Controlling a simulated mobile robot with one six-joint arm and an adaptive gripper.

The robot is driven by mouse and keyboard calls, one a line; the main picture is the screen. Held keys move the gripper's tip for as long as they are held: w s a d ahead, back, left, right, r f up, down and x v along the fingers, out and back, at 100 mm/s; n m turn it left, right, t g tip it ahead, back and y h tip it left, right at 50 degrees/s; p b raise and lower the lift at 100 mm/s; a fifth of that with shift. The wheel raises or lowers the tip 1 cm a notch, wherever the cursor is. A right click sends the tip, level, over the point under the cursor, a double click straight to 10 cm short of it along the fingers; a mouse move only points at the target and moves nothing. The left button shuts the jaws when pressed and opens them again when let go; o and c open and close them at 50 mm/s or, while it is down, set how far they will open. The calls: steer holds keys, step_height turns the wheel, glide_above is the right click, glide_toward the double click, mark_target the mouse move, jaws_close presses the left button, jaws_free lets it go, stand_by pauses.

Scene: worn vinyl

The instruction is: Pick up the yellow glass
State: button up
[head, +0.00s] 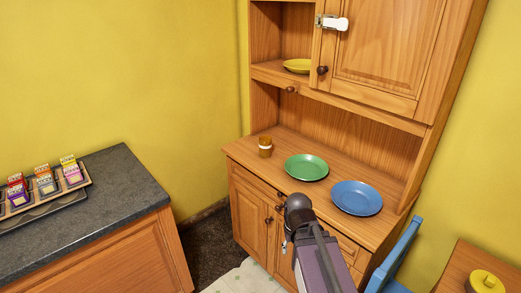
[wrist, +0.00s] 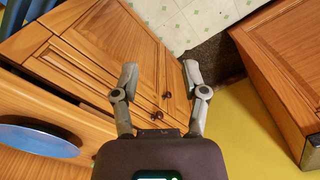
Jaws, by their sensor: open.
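An amber-brown glass (head: 265,150) with a pale band stands upright on the hutch's wooden counter, at its left end in the head view. It is the only glass I see, and its yellow tint is brownish here. My gripper (wrist: 161,76) is open and empty in the wrist view, with its two fingers spread in front of the lower cabinet doors. The glass does not show in the wrist view. In the head view my arm is in front of the hutch, below and right of the glass, and mostly hides the gripper.
A green plate (head: 306,167) lies right of the glass, then a blue plate (head: 356,198). A yellow plate (head: 297,66) sits on the shelf above. A dark counter (head: 110,185) with small cartons (head: 45,181) stands at left, a blue chair (head: 400,256) at right.

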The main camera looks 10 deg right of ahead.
steer(key=shift+w+a, duration=0.1)
steer(key=o, duration=0.5)
steer(key=shift+w, duration=0.15)
steer(key=shift+o, duration=0.5)
steer(key=w+d+m+t+h+b, duration=0.1)
steer(key=w+m+t+h, duration=0.1)
steer(key=w, duration=1.4)
steer(key=shift+w+f+m+h, duration=0.15)
steer(key=shift+m+h, duration=0.35)
steer(key=shift+h, duration=0.2)
steer(key=w+a+r+m+t+h+b, duration=0.1)
steer(key=w+a+r+t, duration=0.1)
steer(key=w, duration=0.9)
steer(key=w+a+r+m+t+h+b, duration=0.1)
steer(key=w+a+r+m+t+h, duration=0.1)
steer(key=w, duration=1)
steer(key=w+a+r+m+t+h+b, duration=0.1)
steer(key=w+a+r+t, duration=0.2)
steer(key=w, duration=0.9)
steer(key=shift+a+r+t+h, duration=0.25)
steer(key=shift+a+t+h, duration=0.15)
steer(key=shift+a+t, duration=0.55)
